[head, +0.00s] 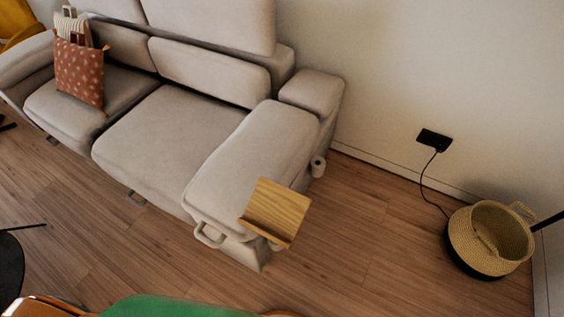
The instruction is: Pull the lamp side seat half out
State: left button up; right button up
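A light beige sofa (215,65) stands along the wall. No lamp can be clearly made out, so I cannot tell which seat is on the lamp side. Neither gripper is in view.
A wooden tray (275,208) sits over the right section's front. A red patterned cushion (80,73) leans on the left seat. A woven basket (490,238) and a dark pole (547,221) stand at right. A green object (180,306) is cut off below. Floor before the sofa is mostly clear.

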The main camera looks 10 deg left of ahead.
aim_at(156, 150)
jog(key=j+u, duration=0.15)
jog(key=u, duration=1.7)
jog(key=i+j+z, duration=0.1)
jog(key=i, duration=0.1)
